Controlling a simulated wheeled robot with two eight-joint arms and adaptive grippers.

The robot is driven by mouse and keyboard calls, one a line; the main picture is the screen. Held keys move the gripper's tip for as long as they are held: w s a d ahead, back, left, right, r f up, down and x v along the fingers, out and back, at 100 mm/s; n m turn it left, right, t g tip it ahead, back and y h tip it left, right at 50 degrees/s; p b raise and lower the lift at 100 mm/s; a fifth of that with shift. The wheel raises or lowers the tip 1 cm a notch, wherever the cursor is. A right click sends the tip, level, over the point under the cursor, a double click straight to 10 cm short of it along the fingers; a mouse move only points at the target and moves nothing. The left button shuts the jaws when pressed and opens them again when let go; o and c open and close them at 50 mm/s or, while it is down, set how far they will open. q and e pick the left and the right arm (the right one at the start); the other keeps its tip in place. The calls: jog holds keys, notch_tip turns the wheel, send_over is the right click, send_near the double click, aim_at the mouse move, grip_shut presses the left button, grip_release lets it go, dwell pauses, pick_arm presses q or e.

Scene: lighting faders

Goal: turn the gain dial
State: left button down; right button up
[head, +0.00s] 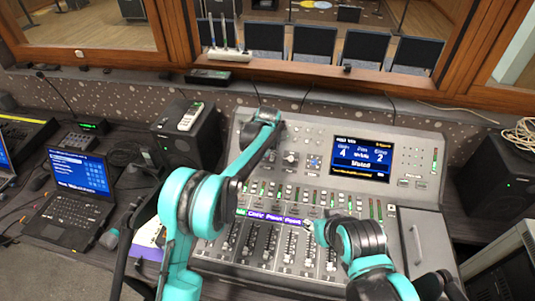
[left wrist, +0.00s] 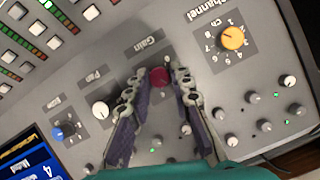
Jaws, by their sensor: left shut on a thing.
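The gain dial (left wrist: 160,77) is a small dark red knob beside the printed word Gain in the left wrist view. My left gripper (left wrist: 159,80) has its two fingers on either side of the dial and is shut on it. In the head view my left gripper (head: 270,152) is at the upper left of the mixing console (head: 408,141), where the arm hides most of the dial. My right gripper (head: 316,232) is over the console's faders; its finger opening is too small to make out.
An orange channel dial (left wrist: 232,37), a white pan dial (left wrist: 100,109) and a blue knob (left wrist: 57,134) are near the gain dial. The console's screen (head: 361,158) is to the right. A laptop (head: 75,190) and a black speaker (head: 187,137) stand left.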

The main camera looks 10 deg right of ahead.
dwell(0.4)
pick_arm(q)
jog(key=c, duration=1.3)
grip_release()
jog(key=v, duration=1.2)
